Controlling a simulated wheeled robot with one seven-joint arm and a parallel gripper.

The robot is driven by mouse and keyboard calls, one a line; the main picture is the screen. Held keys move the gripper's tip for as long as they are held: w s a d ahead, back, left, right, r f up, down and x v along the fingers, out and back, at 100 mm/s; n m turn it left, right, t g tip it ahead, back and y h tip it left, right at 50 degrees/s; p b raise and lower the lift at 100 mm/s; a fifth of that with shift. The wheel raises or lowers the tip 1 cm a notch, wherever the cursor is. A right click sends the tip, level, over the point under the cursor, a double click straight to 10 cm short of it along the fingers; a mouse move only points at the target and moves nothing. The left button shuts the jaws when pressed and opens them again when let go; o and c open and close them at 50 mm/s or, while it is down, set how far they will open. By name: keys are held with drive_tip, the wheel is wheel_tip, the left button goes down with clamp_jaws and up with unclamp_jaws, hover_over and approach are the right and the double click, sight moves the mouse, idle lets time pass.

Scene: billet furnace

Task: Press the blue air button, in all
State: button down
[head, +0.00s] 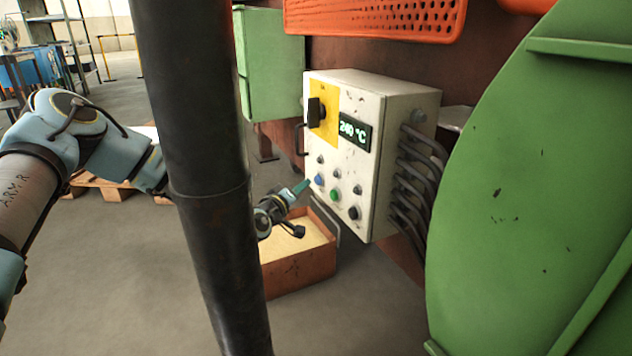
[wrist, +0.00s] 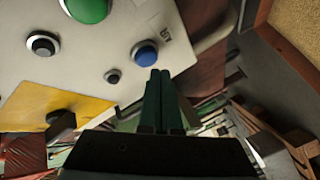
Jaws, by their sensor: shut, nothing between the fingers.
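The blue button (head: 319,180) is on the front of a white control box (head: 391,114), left of a green button (head: 335,195) and a black button (head: 354,213). My gripper (head: 306,184) is shut and empty, its tips close to the blue button from the left. In the wrist view the blue button (wrist: 144,54) sits just beyond the shut fingertips (wrist: 164,72). I cannot tell whether the tips touch it. The green button (wrist: 88,8) is at the top left there. A dark pipe hides part of my arm in the head view.
A dark vertical pipe (head: 203,150) stands in front of my arm. A rusty box with sandy contents (head: 300,275) is below the control box. A yellow plate with a black switch (head: 317,112) and a display reading about 240 °C (head: 354,132) are above. A large green disc (head: 540,190) is at right.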

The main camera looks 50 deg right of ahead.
idle(0.5)
drive_tip(key=shift+s+d, duration=0.15)
drive_tip(key=shift+d, duration=0.25)
drive_tip(key=shift+s+d, duration=0.15)
drive_tip(key=shift+d, duration=0.2)
idle(0.6)
idle(0.3)
drive_tip(key=shift+w+a, duration=0.3)
drive_tip(key=shift+a, duration=0.45)
drive_tip(key=shift+w+a, duration=0.3)
drive_tip(key=shift+a, duration=0.5)
drive_tip(key=shift+w+a, duration=0.3)
drive_tip(key=shift+a, duration=0.45)
drive_tip(key=shift+w+a, duration=0.3)
drive_tip(key=shift+a, duration=0.5)
